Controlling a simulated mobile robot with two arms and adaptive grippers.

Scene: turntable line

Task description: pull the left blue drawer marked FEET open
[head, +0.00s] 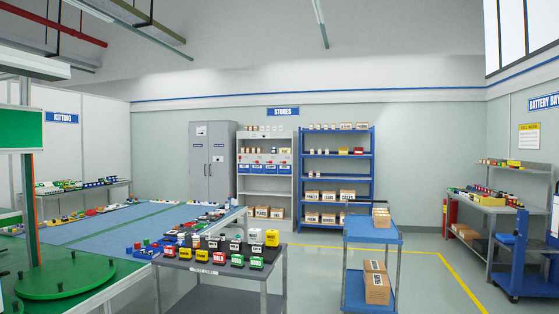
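A light grey shelf unit (265,187) stands against the far wall under the STORES sign. It bears a row of small blue drawer fronts (265,168) at about mid-height. The leftmost blue drawer (244,168) is at the left end of this row. Pale labels show on the fronts, but they are too small to read, so I cannot tell which is marked FEET. The drawers look closed from here. Neither of my grippers is in view.
A grey table (225,269) with several coloured blocks stands in front, left of centre. A blue cart (373,232) with cartons stands right of it. Blue shelving (337,180) and a grey cabinet (213,160) flank the unit. Floor between table and cart is clear.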

